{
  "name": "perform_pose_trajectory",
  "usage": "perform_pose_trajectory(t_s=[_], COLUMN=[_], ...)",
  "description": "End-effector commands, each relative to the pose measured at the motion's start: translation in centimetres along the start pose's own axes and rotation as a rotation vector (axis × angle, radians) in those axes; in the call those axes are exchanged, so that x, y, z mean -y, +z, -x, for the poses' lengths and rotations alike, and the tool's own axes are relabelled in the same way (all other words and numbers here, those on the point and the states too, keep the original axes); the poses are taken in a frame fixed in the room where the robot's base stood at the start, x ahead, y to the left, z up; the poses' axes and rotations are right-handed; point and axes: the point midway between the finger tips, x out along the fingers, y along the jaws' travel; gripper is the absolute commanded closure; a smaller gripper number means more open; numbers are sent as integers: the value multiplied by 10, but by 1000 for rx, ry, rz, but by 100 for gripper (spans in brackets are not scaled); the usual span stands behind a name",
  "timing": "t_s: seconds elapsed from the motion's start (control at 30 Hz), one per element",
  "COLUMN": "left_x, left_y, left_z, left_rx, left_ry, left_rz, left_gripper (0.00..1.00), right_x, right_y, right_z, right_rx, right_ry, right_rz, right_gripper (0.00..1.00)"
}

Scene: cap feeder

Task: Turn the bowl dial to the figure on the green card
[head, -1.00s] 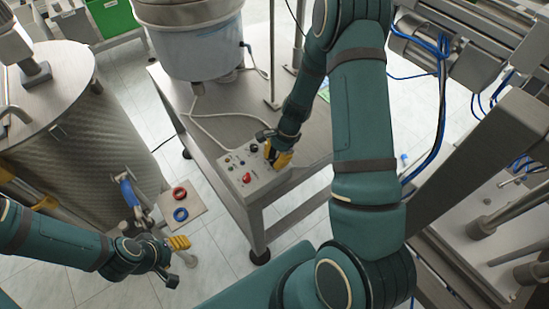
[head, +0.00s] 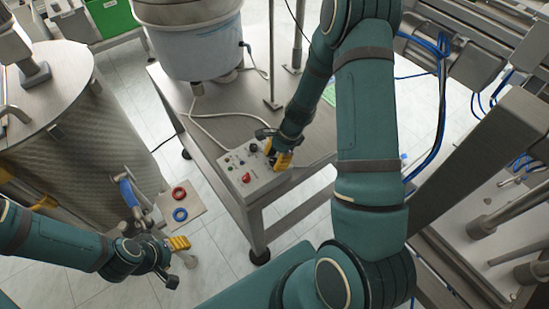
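The grey control box (head: 262,184) sits at the front corner of the steel table, with a red button (head: 246,177), small lamps and a black knob (head: 254,147) on top. My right gripper (head: 280,161) points down, its yellow fingers at the right end of the box top. The fingers hide what is beneath them, so I cannot tell if they hold a dial. A green card (head: 328,95) shows partly behind my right arm; its figure is not readable. The feeder bowl (head: 190,45) stands at the table's back. My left gripper (head: 179,243) hangs over the floor, away from the box.
The steel table (head: 225,108) has a grey cable and upright posts. A steel drum (head: 75,140) stands left. A small plate with a red ring (head: 179,194) and a blue ring (head: 180,214) is between them. Machine frames fill the right side. A green crate (head: 112,16) is at the back.

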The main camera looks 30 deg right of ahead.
Motion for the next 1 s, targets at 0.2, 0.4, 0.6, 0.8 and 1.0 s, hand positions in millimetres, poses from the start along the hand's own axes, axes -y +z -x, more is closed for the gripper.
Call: perform_pose_trajectory(t_s=[0.2, 0.4, 0.6, 0.8, 1.0], left_x=[0, 0, 0, 0, 0], left_y=[0, 0, 0, 0, 0], left_z=[0, 0, 0, 0, 0], left_rx=[0, -1, 0, 0, 0], left_ry=[0, 0, 0, 0, 0], left_rz=[0, 0, 0, 0, 0], left_gripper=[42, 42, 42, 42, 42], right_x=[0, 1, 1, 2, 1], right_y=[1, 1, 1, 1, 1], right_z=[0, 3, 30, 72, 105], right_rx=[1, 1, 0, 0, 1], right_ry=[0, -1, -4, -5, -3], right_rz=[1, 2, 4, 4, 2], right_gripper=[42, 42, 42, 42, 42])
